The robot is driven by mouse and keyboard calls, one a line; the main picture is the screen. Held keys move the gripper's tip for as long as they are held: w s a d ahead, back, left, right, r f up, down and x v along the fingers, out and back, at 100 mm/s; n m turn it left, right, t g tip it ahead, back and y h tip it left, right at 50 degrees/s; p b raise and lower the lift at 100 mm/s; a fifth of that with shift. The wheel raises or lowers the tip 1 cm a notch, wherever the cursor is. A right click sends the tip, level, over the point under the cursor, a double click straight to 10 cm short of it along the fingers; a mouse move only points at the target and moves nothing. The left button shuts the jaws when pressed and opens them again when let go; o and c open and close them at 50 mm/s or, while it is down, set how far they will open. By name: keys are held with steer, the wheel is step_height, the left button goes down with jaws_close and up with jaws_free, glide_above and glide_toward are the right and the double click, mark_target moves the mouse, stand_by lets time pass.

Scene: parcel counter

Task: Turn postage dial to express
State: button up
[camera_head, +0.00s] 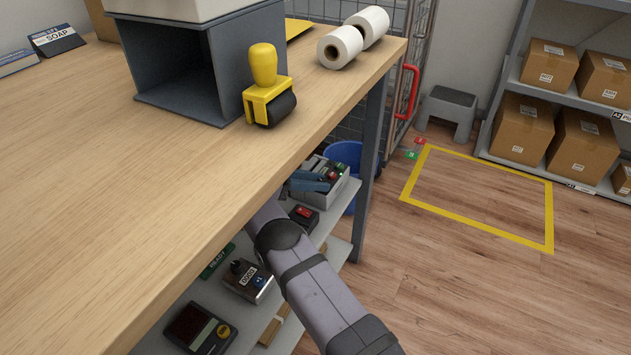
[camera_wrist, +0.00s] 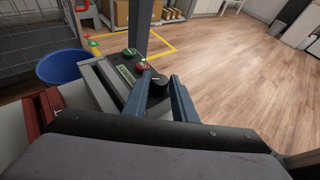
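A grey box (camera_head: 322,193) stands on the shelf under the counter, with a green button and a red button on top. In the wrist view the box (camera_wrist: 103,86) shows a green button (camera_wrist: 130,52), a red button (camera_wrist: 142,67), a label (camera_wrist: 125,75) and a round black dial (camera_wrist: 159,86). My gripper (camera_head: 312,181) reaches under the counter over this box. Its two blue fingers also show in the wrist view (camera_wrist: 162,84); they stand apart, one on each side of the dial. I cannot tell whether they touch it. The dial's setting is not readable.
The counter top (camera_head: 120,190) hangs over the shelf (camera_head: 340,225) close to my arm. Other devices, including a grey switch box (camera_head: 246,279) and a dark scale-like device (camera_head: 197,330), sit nearer on the shelf. A blue bin (camera_wrist: 62,66) stands beyond the box.

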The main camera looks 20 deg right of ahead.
steer(key=o, duration=0.3)
steer(key=shift+r, duration=0.15)
step_height(320, 180, up, 10)
steer(key=p, duration=0.3)
steer(key=shift+p, duration=0.35)
